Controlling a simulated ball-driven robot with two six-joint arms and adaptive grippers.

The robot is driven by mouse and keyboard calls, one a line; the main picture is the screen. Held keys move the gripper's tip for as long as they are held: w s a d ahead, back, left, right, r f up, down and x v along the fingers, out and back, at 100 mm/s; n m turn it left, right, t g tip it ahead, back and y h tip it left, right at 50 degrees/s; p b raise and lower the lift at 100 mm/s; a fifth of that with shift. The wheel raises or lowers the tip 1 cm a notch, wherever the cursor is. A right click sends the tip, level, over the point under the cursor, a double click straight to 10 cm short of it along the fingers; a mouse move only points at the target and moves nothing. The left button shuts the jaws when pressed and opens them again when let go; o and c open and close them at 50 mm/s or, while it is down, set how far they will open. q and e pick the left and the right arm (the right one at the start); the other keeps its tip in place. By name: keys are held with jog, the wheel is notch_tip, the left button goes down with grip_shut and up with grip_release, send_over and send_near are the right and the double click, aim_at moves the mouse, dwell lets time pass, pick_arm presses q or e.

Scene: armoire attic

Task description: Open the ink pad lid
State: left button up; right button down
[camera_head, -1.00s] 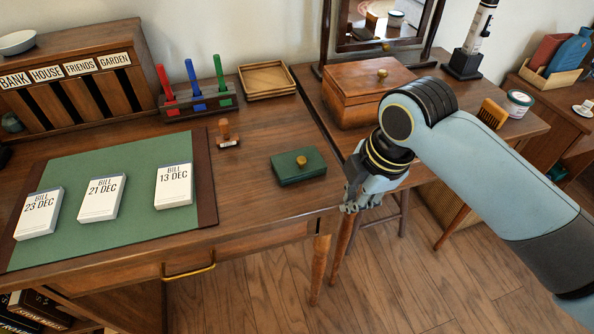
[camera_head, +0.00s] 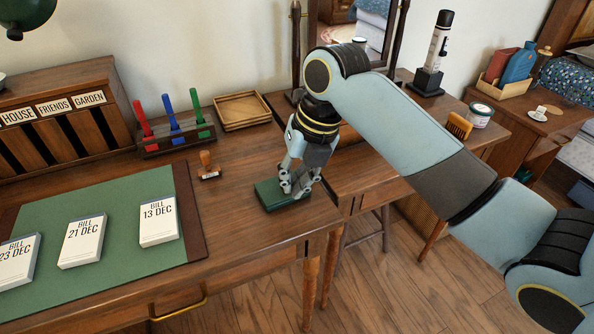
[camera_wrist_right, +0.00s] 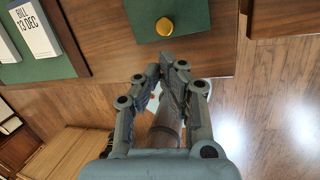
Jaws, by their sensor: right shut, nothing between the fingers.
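The ink pad (camera_head: 270,196) is a flat dark green box on the wooden desk near its right edge. Its lid looks closed. In the right wrist view the ink pad (camera_wrist_right: 193,28) lies beyond my fingertips, with a round brass knob (camera_wrist_right: 164,26) on its lid. My right gripper (camera_head: 290,188) covers the right part of the ink pad in the head view and hides the knob. Its fingers (camera_wrist_right: 168,68) are shut and empty, pointing toward the knob but apart from it in the wrist view. My left gripper is not in view.
A wooden stamp (camera_head: 208,166) stands behind and left of the ink pad. Three colored markers (camera_head: 172,122) stand in a rack, near a wooden tray (camera_head: 243,111). Bill blocks (camera_head: 159,222) sit on the green desk mat (camera_head: 125,254). A second table (camera_head: 362,186) adjoins at right.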

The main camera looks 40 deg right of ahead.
jog(key=shift+b+x, duration=0.3)
jog(key=shift+x, duration=2.1)
